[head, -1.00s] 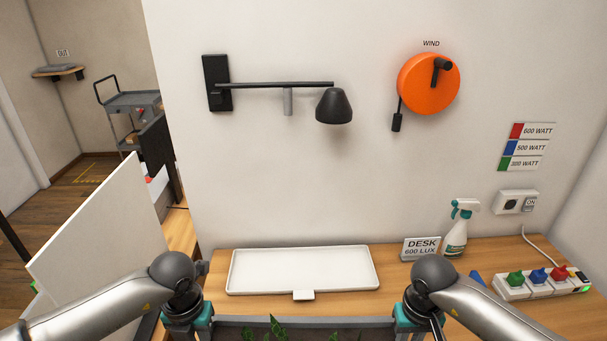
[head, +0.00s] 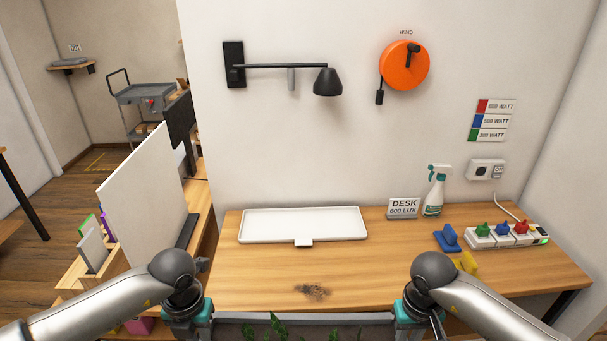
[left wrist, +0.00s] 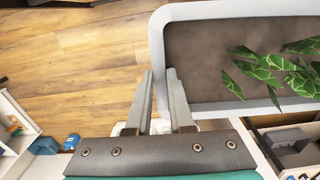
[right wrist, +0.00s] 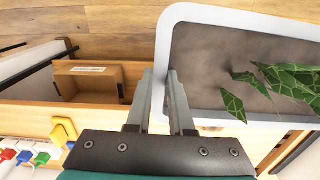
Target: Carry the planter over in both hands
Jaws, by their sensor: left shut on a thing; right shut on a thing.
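The planter (head: 300,333) is a grey trough with dark soil and green leafy plants, at the bottom edge of the head view; its near part is cut off. My left gripper (head: 187,318) is shut on its left end, and my right gripper (head: 408,318) on its right end. In the left wrist view the fingers (left wrist: 159,78) close on the pale rim (left wrist: 157,45). In the right wrist view the fingers (right wrist: 159,78) close on the other end's rim (right wrist: 163,45). The planter looks about level, held in front of the desk.
The wooden desk (head: 370,265) bears a white tray (head: 300,226), a dark smudge, a "DESK 600 LUX" sign (head: 403,208), a spray bottle (head: 434,192) and a power strip with coloured plugs (head: 505,235). A white panel (head: 150,205) stands at left. A black lamp (head: 327,82) hangs above.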

